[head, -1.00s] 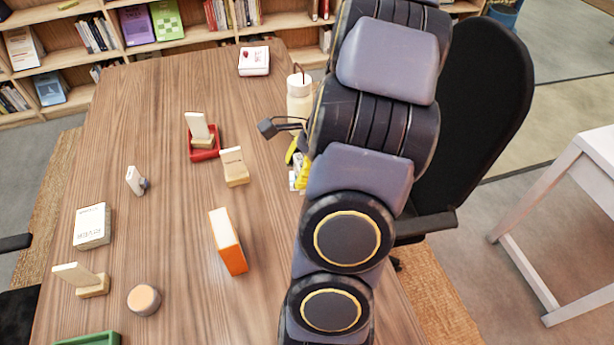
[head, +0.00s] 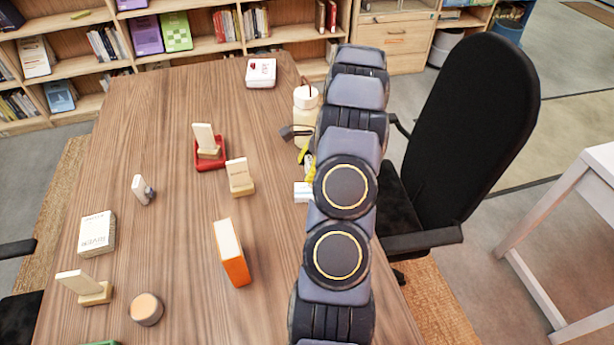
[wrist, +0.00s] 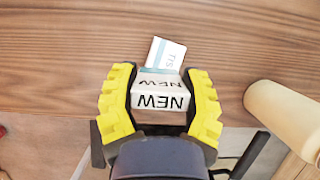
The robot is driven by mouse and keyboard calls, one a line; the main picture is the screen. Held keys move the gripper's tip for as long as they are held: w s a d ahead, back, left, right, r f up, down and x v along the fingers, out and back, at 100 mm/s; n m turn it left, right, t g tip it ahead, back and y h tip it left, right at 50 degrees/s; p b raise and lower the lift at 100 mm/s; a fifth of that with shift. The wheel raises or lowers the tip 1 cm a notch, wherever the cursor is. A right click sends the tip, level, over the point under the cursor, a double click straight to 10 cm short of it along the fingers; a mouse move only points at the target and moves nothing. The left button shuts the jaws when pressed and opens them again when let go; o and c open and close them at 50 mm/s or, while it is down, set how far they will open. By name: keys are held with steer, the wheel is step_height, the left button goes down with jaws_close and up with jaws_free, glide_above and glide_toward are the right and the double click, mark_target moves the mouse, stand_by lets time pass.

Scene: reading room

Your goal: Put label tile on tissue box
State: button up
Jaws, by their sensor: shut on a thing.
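The label tile (wrist: 160,101), a small pale block marked NEW, is held between the yellow fingers of my gripper (wrist: 161,80) in the wrist view. In the head view my gripper (head: 309,166) is mostly hidden behind my arm, and the tile cannot be made out. The tissue box (wrist: 165,54), white and blue with partly visible lettering, shows just beyond the tile, which hides part of it. It seems to be the small white box (head: 301,192) beside my arm in the head view. Whether tile and box touch cannot be told.
A cream bottle (head: 306,104) stands close to my gripper; it also shows in the wrist view (wrist: 285,115). A red tray (head: 210,165) with a stand, a wooden card stand (head: 240,178) and an orange-sided book (head: 231,253) are to the left. A black chair (head: 460,150) is right.

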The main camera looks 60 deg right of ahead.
steer(key=shift+w+d+f, duration=0.2)
steer(key=shift+d+f, duration=0.2)
steer(key=shift+f, duration=1.6)
steer(key=shift+f, duration=0.1)
steer(key=o, duration=1.1)
steer(key=v, duration=1.2)
